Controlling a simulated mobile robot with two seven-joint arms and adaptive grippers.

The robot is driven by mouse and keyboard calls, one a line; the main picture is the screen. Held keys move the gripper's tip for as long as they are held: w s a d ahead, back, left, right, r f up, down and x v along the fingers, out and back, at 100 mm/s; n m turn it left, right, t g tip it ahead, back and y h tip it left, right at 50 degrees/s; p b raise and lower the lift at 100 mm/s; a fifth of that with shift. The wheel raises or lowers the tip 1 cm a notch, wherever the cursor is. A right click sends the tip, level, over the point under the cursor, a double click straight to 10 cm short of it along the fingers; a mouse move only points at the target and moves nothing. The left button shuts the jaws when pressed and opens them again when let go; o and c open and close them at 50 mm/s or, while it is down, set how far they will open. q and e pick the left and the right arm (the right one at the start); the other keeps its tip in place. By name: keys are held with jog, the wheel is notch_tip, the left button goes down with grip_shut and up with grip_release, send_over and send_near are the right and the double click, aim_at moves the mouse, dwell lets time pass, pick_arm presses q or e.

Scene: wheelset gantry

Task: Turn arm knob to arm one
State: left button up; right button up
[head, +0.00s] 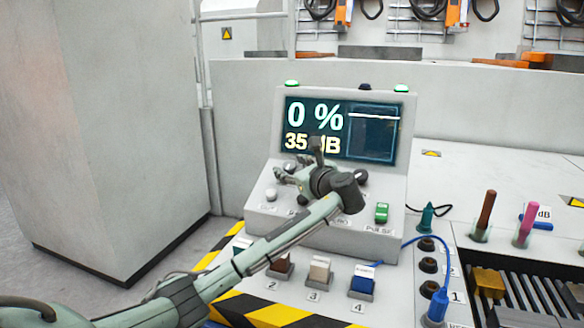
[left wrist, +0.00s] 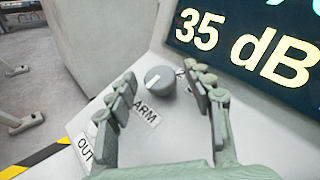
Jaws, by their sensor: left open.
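The arm knob (left wrist: 160,81) is a round grey dial with a pale mark on its face, above the ARM label (left wrist: 146,107) in the left wrist view. I cannot tell which position it points at. My left gripper (left wrist: 163,78) is open, with one finger on each side of the knob in that view; contact is not visible. In the head view my left gripper (head: 297,163) is in front of the console (head: 285,222), below the screen (head: 375,140), and hides the arm knob. The screen reads 0 % and 35 dB. My right gripper is in neither view.
A pale round knob (head: 271,194) is left of my gripper. A green switch (head: 382,212) sits above the PULSE label. Coloured blocks, including a blue one (head: 362,281), stand below my arm. A large grey cabinet (head: 110,120) stands left.

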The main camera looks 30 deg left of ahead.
pick_arm(q)
jog(key=v, duration=1.2)
jog(key=shift+f, duration=0.1)
